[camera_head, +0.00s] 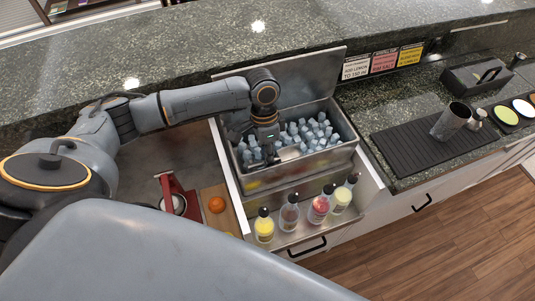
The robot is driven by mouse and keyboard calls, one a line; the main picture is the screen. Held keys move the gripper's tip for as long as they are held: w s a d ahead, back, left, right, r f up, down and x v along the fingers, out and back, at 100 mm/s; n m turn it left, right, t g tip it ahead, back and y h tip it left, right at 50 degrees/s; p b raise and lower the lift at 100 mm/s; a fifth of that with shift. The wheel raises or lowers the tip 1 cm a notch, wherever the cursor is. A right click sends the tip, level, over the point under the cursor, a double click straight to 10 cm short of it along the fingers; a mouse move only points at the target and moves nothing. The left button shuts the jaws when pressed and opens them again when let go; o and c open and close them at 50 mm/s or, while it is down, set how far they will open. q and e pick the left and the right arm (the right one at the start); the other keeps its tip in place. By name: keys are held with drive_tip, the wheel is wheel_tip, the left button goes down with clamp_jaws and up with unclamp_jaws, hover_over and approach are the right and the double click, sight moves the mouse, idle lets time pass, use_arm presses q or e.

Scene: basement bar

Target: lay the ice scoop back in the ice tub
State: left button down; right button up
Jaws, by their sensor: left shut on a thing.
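The ice tub (327,159) is a metal bin in the counter, with several pale blue ice pieces inside it. My left arm comes in from the left, and its gripper (265,157) points down at the left part of the tub. It is shut on the ice scoop (289,154), a small light metal shape just right of the fingers. The scoop is low at the ice, inside or just over the tub. I cannot tell whether it touches the ice. The fingertips are small and partly hidden. My right gripper is not in view.
Several bottles (264,226) stand in a rail in front of the tub. A raised metal lid (295,75) stands behind it. A black mat (408,140) with a metal shaker (451,121) lies at right. An orange (216,204) and a red tool (170,190) are at left.

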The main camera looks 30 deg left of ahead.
use_arm(q)
drive_tip(key=shift+f+p, duration=0.2)
drive_tip(key=shift+p, duration=0.1)
idle(0.6)
drive_tip(key=shift+s+f, duration=0.1)
drive_tip(key=shift+f, duration=0.05)
idle(0.5)
drive_tip(key=c, duration=1.2)
unclamp_jaws()
drive_tip(key=v, duration=1.2)
